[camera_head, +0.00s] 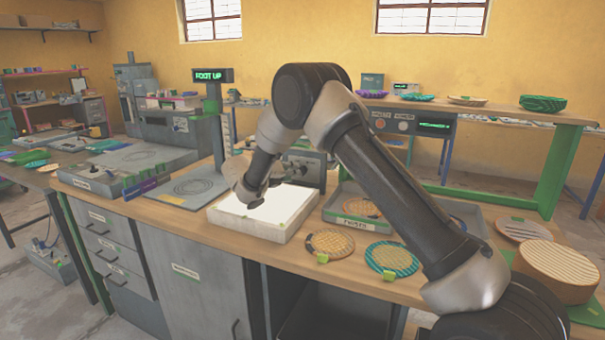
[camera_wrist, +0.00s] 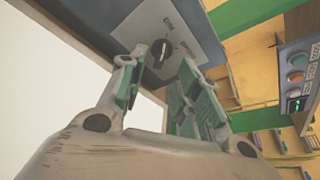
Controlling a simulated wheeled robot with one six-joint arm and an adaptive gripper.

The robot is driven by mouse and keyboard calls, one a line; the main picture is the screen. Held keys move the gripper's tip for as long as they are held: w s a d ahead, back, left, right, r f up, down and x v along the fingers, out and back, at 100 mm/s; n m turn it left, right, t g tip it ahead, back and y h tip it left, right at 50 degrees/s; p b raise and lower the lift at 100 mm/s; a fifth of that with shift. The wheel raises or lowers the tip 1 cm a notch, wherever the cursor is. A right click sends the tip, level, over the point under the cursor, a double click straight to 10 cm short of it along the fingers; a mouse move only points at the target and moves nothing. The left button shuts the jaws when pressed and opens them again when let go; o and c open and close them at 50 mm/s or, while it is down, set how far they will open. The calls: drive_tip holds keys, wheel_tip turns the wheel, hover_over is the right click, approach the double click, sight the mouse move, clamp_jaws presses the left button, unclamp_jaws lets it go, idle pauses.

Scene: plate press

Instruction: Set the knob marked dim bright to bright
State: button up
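A dark round knob (camera_wrist: 162,49) sits on a light label plate (camera_wrist: 172,28) in the wrist view. The plate reads DIM above the knob and BRIGHT to its right. A light mark on the knob runs nearly upright, toward the DIM side. My gripper (camera_wrist: 157,70) is open, with its two fingers apart and its tips just below the knob. I cannot tell whether a finger touches it. In the head view my gripper (camera_head: 259,196) is low over a glowing white light box (camera_head: 250,229). The knob cannot be made out there.
A grey tray (camera_head: 352,221) with patterned plates stands right of the light box. Two round plates lie in front of it. A grey platform (camera_head: 184,190) and a FOOT UP display (camera_head: 212,75) stand to the left. A control panel with buttons (camera_wrist: 297,77) is at the wrist view's right.

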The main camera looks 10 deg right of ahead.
sight(302, 171)
drive_tip(key=x, duration=0.5)
drive_tip(key=shift+w+d, duration=0.1)
drive_tip(key=shift+d, duration=0.05)
clamp_jaws()
